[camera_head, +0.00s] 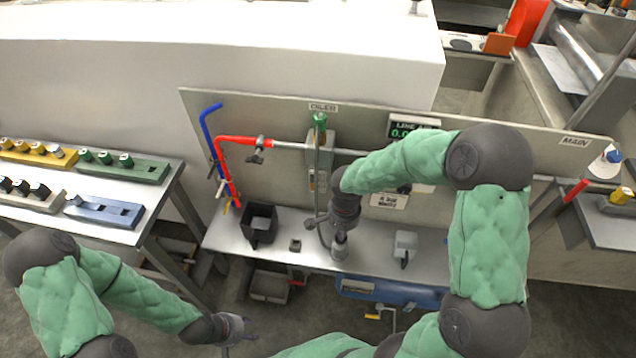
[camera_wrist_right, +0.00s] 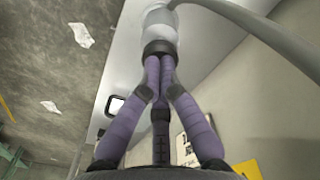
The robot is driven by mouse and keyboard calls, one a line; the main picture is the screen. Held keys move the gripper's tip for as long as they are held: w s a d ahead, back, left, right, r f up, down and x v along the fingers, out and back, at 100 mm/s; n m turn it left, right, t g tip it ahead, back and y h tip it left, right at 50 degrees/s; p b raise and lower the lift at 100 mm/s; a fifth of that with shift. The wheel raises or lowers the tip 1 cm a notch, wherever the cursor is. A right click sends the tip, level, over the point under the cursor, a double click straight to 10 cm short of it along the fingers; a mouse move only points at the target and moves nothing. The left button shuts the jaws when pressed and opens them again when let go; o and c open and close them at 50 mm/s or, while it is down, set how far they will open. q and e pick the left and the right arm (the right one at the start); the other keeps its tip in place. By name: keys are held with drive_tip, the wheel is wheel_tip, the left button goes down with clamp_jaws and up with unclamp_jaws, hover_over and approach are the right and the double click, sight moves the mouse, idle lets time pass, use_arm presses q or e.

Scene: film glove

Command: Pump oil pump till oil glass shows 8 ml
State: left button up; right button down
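My right gripper (camera_head: 340,232) points down over a small pale cylinder (camera_head: 340,251) on the metal bench. In the right wrist view, its purple fingers (camera_wrist_right: 158,48) come together at the end of a pale, clear-looking cylinder (camera_wrist_right: 160,20). The fingertips look shut against it; I see no clear grip around it. My left gripper (camera_head: 238,331) is low at the left, away from the bench; its fingers are unclear.
On the bench (camera_head: 290,258) stand a black open box (camera_head: 259,222) and a grey block (camera_head: 405,243). Red and blue pipes (camera_head: 238,141) run up the panel at left. A side table (camera_head: 165,205) holds coloured trays with knobs. A blue tank (camera_head: 395,291) lies below.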

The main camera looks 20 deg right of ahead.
idle(0.3)
drive_tip(key=shift+r+p, duration=1.25)
drive_tip(key=shift+r, duration=0.6)
drive_tip(key=shift+f, duration=0.2)
drive_tip(key=shift+f+b, duration=1)
drive_tip(key=shift+b, duration=0.15)
drive_tip(key=shift+f, duration=0.75)
drive_tip(key=shift+r+p, duration=1.05)
drive_tip(key=shift+r, duration=0.9)
